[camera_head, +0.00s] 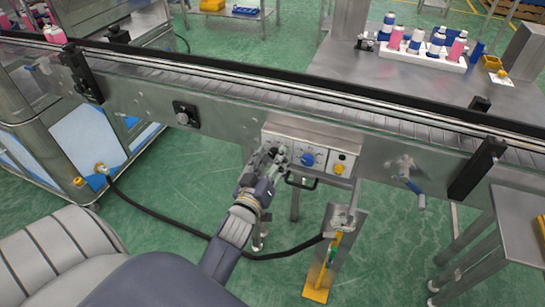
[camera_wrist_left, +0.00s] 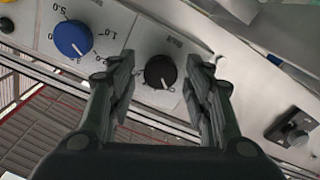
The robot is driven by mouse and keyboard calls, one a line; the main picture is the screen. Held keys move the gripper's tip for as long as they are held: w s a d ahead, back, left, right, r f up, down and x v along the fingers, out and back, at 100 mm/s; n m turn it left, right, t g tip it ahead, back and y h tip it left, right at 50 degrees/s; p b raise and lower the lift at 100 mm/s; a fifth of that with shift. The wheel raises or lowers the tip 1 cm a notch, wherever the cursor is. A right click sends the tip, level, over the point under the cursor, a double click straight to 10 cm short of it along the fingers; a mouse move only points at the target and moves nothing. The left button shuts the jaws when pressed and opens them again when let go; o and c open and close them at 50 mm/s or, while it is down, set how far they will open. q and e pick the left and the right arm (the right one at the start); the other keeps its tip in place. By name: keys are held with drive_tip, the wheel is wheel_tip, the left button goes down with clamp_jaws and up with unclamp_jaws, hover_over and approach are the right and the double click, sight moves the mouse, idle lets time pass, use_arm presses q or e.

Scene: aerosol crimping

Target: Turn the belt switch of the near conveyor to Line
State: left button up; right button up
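The control box (camera_head: 320,149) is fixed to the side of the near conveyor (camera_head: 230,105). In the left wrist view its black knob with a white pointer line, the belt switch (camera_wrist_left: 160,71), sits on the panel beside small lettering I cannot read surely. My left gripper (camera_head: 270,160) is at the left end of the box and covers the switch in the head view. In the left wrist view the left gripper (camera_wrist_left: 160,68) is open, one finger on each side of the knob, with gaps showing. My right gripper is not in view.
A blue dial (camera_wrist_left: 73,38) stands beside the switch, and a yellow button (camera_head: 339,168) is further right. A black handle (camera_head: 301,184) sticks out below the box. A blue-handled valve (camera_head: 413,187) is to the right. A black hose (camera_head: 180,228) crosses the green floor.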

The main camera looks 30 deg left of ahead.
use_arm(q)
drive_tip(key=c, duration=0.7)
drive_tip(key=shift+c, duration=0.2)
drive_tip(key=shift+m, duration=0.4)
drive_tip(key=m+p, duration=0.1)
drive_tip(key=m, duration=0.1)
drive_tip(key=shift+r+m+p, duration=0.15)
drive_tip(key=shift+m+p, duration=0.15)
drive_tip(key=shift+p, duration=0.1)
drive_tip(key=shift+m+p, duration=0.3)
drive_tip(key=shift+m, duration=0.6)
drive_tip(key=shift+m+p, duration=0.3)
drive_tip(key=shift+m, duration=2)
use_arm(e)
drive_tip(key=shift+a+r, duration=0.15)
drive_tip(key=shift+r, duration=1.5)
use_arm(q)
drive_tip(key=shift+w, duration=0.1)
